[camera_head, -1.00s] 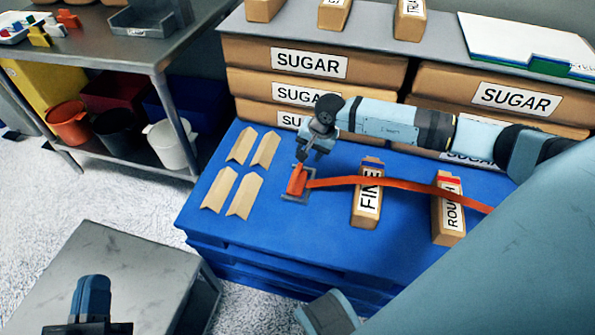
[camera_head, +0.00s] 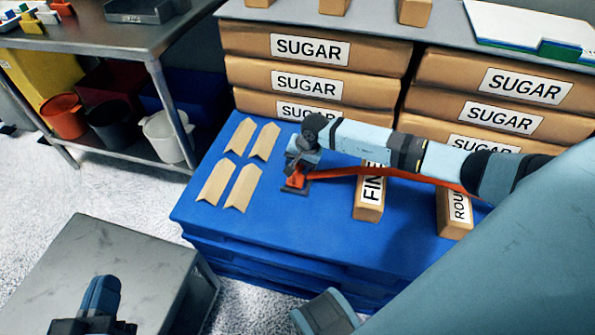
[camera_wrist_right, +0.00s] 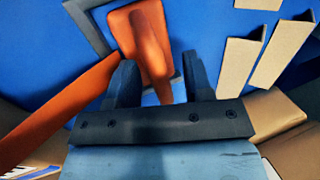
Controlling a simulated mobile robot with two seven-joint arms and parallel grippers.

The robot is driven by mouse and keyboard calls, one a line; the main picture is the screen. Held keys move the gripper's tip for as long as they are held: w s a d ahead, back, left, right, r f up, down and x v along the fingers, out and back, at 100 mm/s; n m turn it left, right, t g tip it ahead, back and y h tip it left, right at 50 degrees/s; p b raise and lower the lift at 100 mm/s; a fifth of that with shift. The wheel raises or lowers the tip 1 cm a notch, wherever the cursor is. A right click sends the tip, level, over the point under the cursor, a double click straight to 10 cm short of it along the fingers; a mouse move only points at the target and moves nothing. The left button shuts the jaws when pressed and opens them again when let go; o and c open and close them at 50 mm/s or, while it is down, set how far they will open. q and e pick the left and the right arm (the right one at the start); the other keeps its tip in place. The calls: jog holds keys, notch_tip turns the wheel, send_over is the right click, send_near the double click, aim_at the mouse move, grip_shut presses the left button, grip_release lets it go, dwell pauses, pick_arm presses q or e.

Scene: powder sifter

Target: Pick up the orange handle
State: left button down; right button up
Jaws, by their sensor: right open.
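The orange handle (camera_head: 296,178) stands at a small dark square frame on the blue surface (camera_head: 235,215). An orange strip (camera_head: 395,173) runs from it to the right, past the FINE and ROUGH blocks. In the right wrist view the handle (camera_wrist_right: 147,45) lies ahead of and between the two fingers. My right gripper (camera_head: 299,167) is open and directly above the handle, its fingers around the near end; contact cannot be told. My left gripper (camera_head: 95,312) is low at the left, above the grey table, its fingertips not clear.
Several cardboard angle pieces (camera_head: 240,135) lie left of the handle. The FINE block (camera_head: 370,200) and ROUGH block (camera_head: 456,215) stand to the right. Stacked SUGAR boxes (camera_head: 310,48) rise behind. A grey table (camera_head: 130,255) is at front left.

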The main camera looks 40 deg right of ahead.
grip_shut()
jog(key=shift+r, duration=0.1)
